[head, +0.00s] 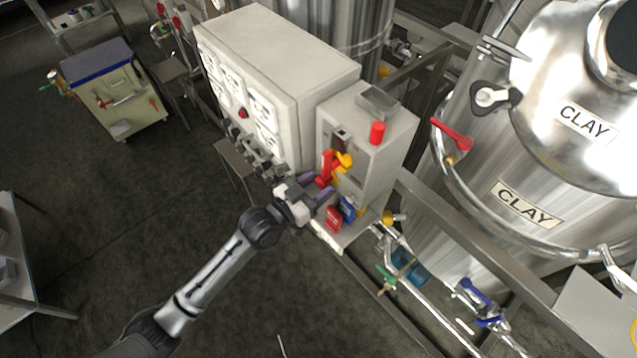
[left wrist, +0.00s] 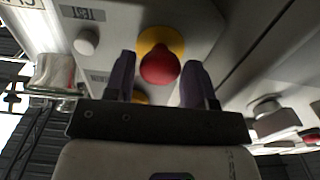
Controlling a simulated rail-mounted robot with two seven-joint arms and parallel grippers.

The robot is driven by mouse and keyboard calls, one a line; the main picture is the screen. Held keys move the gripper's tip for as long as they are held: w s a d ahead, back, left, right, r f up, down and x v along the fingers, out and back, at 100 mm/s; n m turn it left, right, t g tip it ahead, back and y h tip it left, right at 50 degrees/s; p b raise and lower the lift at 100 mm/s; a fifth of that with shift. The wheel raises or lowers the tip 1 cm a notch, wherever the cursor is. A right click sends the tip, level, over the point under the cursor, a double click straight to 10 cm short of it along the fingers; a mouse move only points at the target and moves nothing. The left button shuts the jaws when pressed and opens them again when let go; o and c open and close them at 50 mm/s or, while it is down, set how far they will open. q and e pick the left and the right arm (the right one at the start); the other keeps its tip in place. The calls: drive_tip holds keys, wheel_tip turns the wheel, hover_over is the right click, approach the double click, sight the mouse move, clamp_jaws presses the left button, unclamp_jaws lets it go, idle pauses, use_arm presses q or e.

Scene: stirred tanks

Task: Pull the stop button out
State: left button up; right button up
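The stop button shows in the left wrist view as a red domed knob (left wrist: 160,68) on a yellow collar (left wrist: 172,40), set in a grey panel. My left gripper (left wrist: 158,76) is open, with one dark purple finger on each side of the knob. Whether the fingers touch it cannot be told. In the head view my left gripper (head: 317,188) is at the front of the small grey control box (head: 382,150). The button cannot be clearly told apart there from the red and yellow parts beside the fingers. My right gripper is not in view.
A red handle (head: 326,168) is close above the gripper. Red and blue padlock-like pieces (head: 340,214) are just below it. A large cabinet with gauges (head: 275,65) adjoins the box. A steel tank marked CLAY (head: 470,190) stands at right.

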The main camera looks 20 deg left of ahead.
use_arm(q)
drive_tip(key=shift+o, duration=1.3)
drive_tip(key=v, duration=1.3)
drive_tip(key=shift+s+a, duration=0.25)
drive_tip(key=shift+s, duration=0.05)
drive_tip(key=shift+f, duration=0.15)
